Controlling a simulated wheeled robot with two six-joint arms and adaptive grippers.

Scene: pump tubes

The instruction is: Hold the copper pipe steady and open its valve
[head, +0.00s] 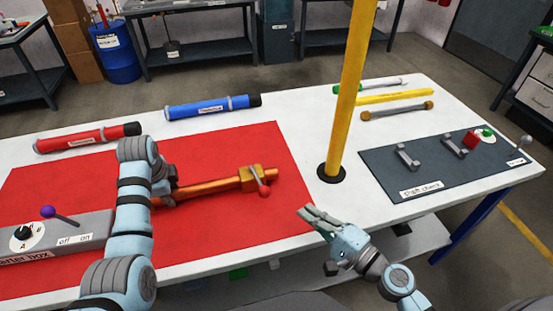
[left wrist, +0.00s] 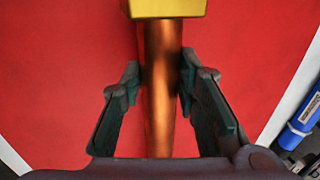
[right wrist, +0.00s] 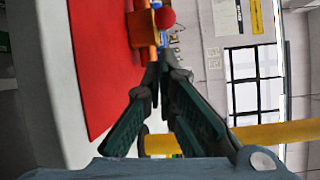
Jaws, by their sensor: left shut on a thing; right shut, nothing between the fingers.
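The copper pipe (head: 212,187) lies on the red mat (head: 285,160). Its brass valve body (head: 250,179) is at the pipe's right end, with a lever ending in a red knob (head: 264,191). My left gripper (left wrist: 160,82) is shut on the pipe, one finger on each side, close to the brass block (left wrist: 165,8). In the head view my left arm hides part of that grip. My right gripper (head: 308,213) is shut and empty, to the right of and nearer than the red knob, apart from it. In the right wrist view the knob (right wrist: 165,18) and valve body (right wrist: 142,30) show beyond the fingertips (right wrist: 154,78).
A yellow post (head: 348,95) stands right of the mat. A grey box with a purple-knobbed lever (head: 60,214) is at the left. Red (head: 88,138) and blue (head: 212,107) tubes lie at the back. A dark board with brackets (head: 440,170) is at the right.

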